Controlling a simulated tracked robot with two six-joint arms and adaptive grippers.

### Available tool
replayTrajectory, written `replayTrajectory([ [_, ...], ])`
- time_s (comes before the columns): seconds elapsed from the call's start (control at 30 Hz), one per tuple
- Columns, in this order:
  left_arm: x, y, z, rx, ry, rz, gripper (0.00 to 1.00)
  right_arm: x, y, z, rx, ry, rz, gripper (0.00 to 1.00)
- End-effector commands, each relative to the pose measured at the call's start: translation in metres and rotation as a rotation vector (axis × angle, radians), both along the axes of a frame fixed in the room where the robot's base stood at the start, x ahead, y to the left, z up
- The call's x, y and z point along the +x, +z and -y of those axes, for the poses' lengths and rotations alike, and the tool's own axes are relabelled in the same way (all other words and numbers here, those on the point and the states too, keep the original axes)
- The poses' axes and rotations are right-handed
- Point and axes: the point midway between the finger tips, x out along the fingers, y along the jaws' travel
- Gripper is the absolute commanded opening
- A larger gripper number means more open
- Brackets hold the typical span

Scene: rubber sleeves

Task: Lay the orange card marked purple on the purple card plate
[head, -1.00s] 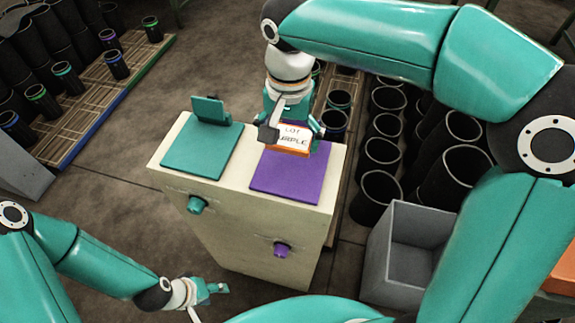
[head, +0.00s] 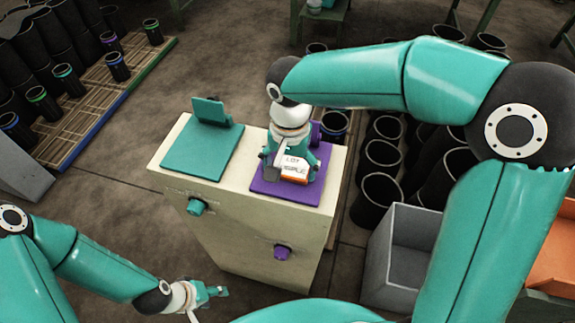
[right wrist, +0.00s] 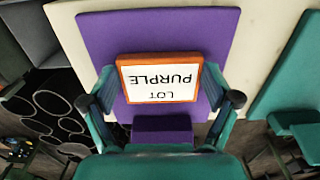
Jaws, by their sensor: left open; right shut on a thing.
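The orange card (head: 293,178), with a white label reading LOT PURPLE, is in my right gripper (head: 291,168). The label faces up. The right wrist view shows the card (right wrist: 122,68) between the two fingers of the gripper (right wrist: 158,100), which is shut on it. The purple card plate (head: 268,188) lies directly under the card; the plate (right wrist: 160,30) shows around it in the right wrist view. I cannot tell whether card and plate touch. My left gripper (head: 216,291) is open and empty, low at the left of the stand.
The plate sits on a cream stand (head: 230,230) beside a teal plate (head: 190,155) with an upright tab. A purple tab (head: 316,132) rises behind my right gripper. A grey bin (head: 405,235) and black sleeves (head: 380,190) stand to the right.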

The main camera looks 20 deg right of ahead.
Motion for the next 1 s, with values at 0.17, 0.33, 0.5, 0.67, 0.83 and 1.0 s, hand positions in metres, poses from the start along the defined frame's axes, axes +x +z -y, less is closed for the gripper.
replayTrajectory([
  [0.17,0.0,-0.001,0.0,0.0,0.0,0.0,0.53,0.0,-0.001,0.0,0.0,0.0,0.0,1.0],
  [0.33,0.0,-0.001,0.0,0.0,0.0,0.0,0.53,0.0,-0.001,0.0,0.0,0.0,0.0,1.0],
  [0.5,0.0,0.001,0.0,0.0,0.0,0.0,0.53,0.0,0.001,0.0,0.0,0.0,0.0,1.0],
  [0.67,0.0,0.001,0.0,0.0,0.0,0.0,0.53,0.001,0.014,0.0,0.0,0.0,0.004,1.0],
  [0.83,0.0,0.003,0.0,0.0,0.0,0.0,0.53,0.001,0.044,-0.001,0.002,-0.001,0.005,1.0],
  [1.0,0.0,0.005,0.0,0.0,0.0,0.0,0.53,0.001,0.08,-0.001,0.001,0.001,0.006,1.0],
])
